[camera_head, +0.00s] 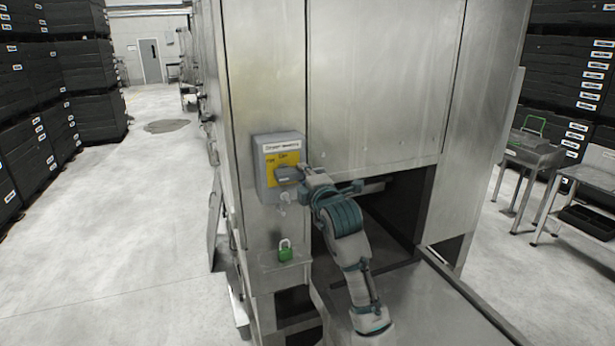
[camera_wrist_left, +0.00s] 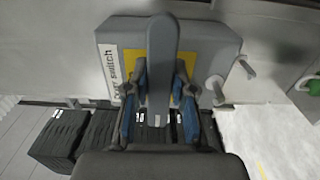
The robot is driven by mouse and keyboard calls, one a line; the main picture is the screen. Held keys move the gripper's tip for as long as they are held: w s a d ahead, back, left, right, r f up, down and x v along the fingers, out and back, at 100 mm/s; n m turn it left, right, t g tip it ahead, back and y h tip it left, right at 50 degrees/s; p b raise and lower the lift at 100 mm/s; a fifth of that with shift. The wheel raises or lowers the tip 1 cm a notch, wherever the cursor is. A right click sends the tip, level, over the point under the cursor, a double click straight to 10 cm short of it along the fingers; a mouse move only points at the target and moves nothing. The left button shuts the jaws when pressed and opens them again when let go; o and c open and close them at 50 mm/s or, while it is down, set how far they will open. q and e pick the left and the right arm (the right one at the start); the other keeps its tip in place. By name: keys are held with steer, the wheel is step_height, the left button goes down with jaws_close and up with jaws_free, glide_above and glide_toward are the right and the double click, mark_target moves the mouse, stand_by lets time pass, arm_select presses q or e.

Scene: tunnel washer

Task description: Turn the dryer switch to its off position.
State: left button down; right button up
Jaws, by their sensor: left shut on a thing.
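The dryer switch is a grey box (camera_head: 261,182) with a yellow plate and a white label, fixed to the steel front panel in the head view. Its grey handle (camera_wrist_left: 163,55) stands out towards the camera in the left wrist view, in front of the yellow plate. My left gripper (camera_head: 299,180) is at the box from the right. In the left wrist view its blue-padded fingers (camera_wrist_left: 158,105) are on both sides of the handle, shut on it. The gripper and handle hide part of the plate, so the marked position is hard to read. My right gripper is not in view.
A dark opening (camera_head: 402,200) in the machine lies right of the switch. Steel tables (camera_head: 535,160) stand at right. Black crates (camera_head: 95,65) are stacked at left, beside open floor.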

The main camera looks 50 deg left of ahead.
arm_select(q)
steer(key=shift+s+a+f, duration=0.2)
steer(key=shift+f, duration=0.15)
steer(key=c, duration=1.1)
jaws_free()
steer(key=shift+s, duration=0.15)
steer(key=shift+o, duration=0.7)
steer(key=shift+s+r, duration=0.3)
steer(key=shift+s, duration=0.05)
steer(key=shift+w+d, duration=0.1)
steer(key=shift+w, duration=0.1)
steer(key=shift+w+d+f, duration=0.1)
steer(key=shift+d+f, duration=0.05)
steer(key=shift+d, duration=0.1)
steer(key=v, duration=1.1)
steer(key=shift+s+d, duration=0.3)
steer(key=shift+s, duration=0.05)
